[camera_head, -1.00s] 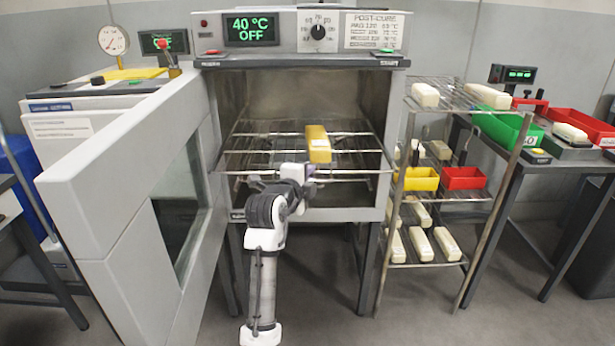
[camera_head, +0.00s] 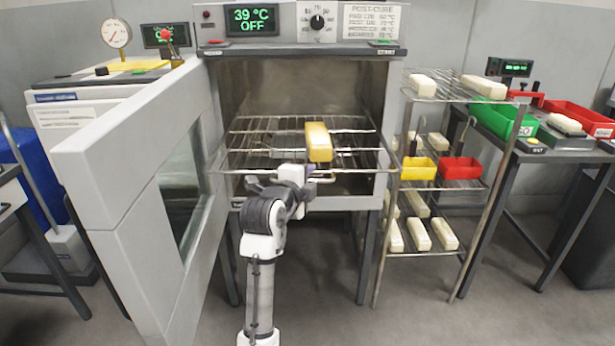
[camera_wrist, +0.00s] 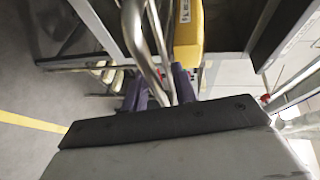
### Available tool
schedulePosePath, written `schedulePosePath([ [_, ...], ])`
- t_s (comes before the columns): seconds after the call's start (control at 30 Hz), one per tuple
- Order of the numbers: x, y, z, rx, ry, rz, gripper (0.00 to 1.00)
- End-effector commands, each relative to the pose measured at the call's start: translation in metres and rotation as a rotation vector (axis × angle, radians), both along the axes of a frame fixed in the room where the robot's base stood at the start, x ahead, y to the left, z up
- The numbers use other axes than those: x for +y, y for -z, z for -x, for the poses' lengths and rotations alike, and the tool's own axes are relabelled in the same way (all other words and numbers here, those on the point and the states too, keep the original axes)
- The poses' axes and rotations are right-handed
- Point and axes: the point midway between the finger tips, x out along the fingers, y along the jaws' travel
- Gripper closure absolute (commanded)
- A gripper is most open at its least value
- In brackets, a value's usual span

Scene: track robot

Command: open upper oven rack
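The oven (camera_head: 305,48) stands open in the middle of the head view. Its upper rack (camera_head: 250,172), a wire grid, sticks out of the opening toward me. A yellow block (camera_head: 319,141) lies on it, right of centre, and also shows in the wrist view (camera_wrist: 187,25). My gripper (camera_head: 308,175) is at the rack's front bar. In the wrist view its purple fingers (camera_wrist: 159,88) lie on either side of the metal bar (camera_wrist: 147,60), closed around it. The exact finger contact is partly hidden by the gripper body.
The oven door (camera_head: 125,190) stands wide open at the left, close to my arm. A wire shelf (camera_head: 440,185) with pale blocks and yellow and red bins stands close on the right. A bench (camera_head: 540,150) with green and red trays is farther right. Floor is clear in front.

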Motion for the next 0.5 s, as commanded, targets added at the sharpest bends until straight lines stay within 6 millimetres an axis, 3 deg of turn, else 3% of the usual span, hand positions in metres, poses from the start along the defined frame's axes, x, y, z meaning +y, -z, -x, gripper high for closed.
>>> schedulePosePath([
  [0.5, 0.0007, -0.001, -0.0001, -0.002, -0.002, -0.001, 0.7],
])
